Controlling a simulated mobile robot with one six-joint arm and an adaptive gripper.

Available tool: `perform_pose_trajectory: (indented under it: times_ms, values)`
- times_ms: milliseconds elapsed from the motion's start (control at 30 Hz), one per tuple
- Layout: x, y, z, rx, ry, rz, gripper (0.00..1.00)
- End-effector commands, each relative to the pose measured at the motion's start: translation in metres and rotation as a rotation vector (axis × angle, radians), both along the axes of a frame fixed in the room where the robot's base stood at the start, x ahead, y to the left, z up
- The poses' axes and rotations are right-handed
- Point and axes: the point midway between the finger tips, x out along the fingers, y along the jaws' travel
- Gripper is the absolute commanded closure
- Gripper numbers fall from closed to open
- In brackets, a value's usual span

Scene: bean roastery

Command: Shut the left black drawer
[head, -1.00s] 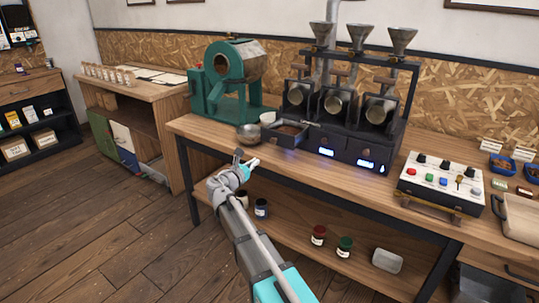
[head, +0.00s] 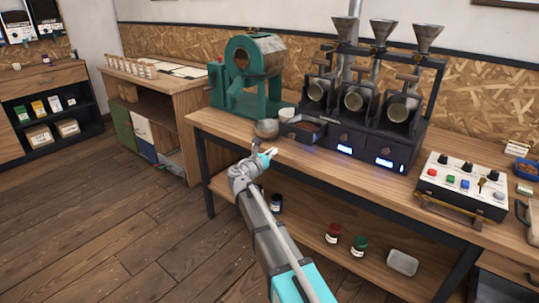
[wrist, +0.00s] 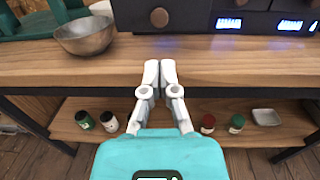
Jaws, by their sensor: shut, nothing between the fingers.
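The left black drawer (head: 304,131) is pulled out from the base of the black three-funnel machine (head: 362,125), with brown beans visible inside. In the wrist view its black front (wrist: 190,19) with a round wooden knob shows at the top, straight beyond my fingers. My gripper (head: 269,153) is shut and empty at the front edge of the wooden bench, in front of the drawer and a little to its left in the head view. In the wrist view my fingertips (wrist: 160,66) are together and appear apart from the drawer front.
A metal bowl (head: 266,129) and a white cup (head: 287,114) stand left of the drawer, near the green roaster (head: 250,80). A button panel (head: 463,186) sits on the bench to the right. Jars (head: 333,233) stand on the lower shelf. Open floor lies left.

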Motion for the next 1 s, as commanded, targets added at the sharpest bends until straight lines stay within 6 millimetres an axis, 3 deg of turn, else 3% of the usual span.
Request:
perform_pose_trajectory:
  times_ms: [600, 1000]
  values:
    - [0.073, -0.056, 0.003, 0.001, -0.001, 0.0, 1.0]
    - [0.085, -0.066, 0.003, 0.001, -0.001, 0.003, 1.0]
